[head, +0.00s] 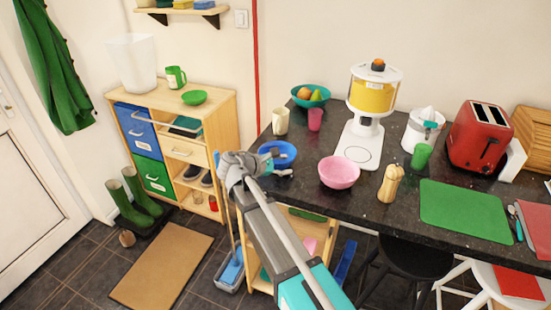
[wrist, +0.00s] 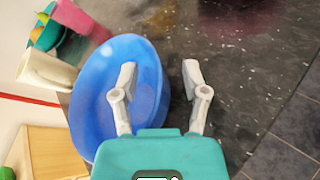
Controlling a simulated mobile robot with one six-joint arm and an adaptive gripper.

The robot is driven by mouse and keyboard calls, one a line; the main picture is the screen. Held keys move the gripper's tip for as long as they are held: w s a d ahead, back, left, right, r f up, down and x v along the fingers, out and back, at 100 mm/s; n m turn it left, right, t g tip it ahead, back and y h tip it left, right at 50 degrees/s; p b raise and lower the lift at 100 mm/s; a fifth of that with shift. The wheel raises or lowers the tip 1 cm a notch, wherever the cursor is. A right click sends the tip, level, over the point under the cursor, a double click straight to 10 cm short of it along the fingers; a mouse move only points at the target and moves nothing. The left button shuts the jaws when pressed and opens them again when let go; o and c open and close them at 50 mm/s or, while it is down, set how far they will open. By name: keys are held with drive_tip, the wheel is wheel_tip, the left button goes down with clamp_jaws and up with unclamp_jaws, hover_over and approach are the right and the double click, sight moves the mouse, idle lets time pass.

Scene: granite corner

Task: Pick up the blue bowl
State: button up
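The blue bowl (head: 283,148) sits upright on the dark granite counter near its left end in the head view. It fills the left middle of the wrist view (wrist: 92,100). My gripper (wrist: 160,76) is open and empty. In the wrist view its left finger lies over the bowl's inside and its right finger lies outside the bowl's right edge, so the rim passes between them. In the head view my gripper (head: 281,163) is at the bowl's near side and hides part of it. I cannot tell whether a finger touches the bowl.
A pink bowl (head: 339,173) stands right of the blue bowl. A cream mug (head: 281,121), a pink cup (head: 315,119) and a teal fruit bowl (head: 302,102) stand behind it.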

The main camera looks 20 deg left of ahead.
clamp_jaws()
drive_tip(key=shift+r, duration=0.2)
idle(0.3)
wheel_tip(320, 180, up, 3)
drive_tip(key=p, duration=0.3)
drive_tip(key=shift+f, duration=0.1)
drive_tip(key=s+d+r+p, duration=0.7)
drive_tip(key=s+r+p, duration=0.3)
drive_tip(key=s, duration=0.2)
drive_tip(key=shift+s+f, duration=0.1)
idle(0.5)
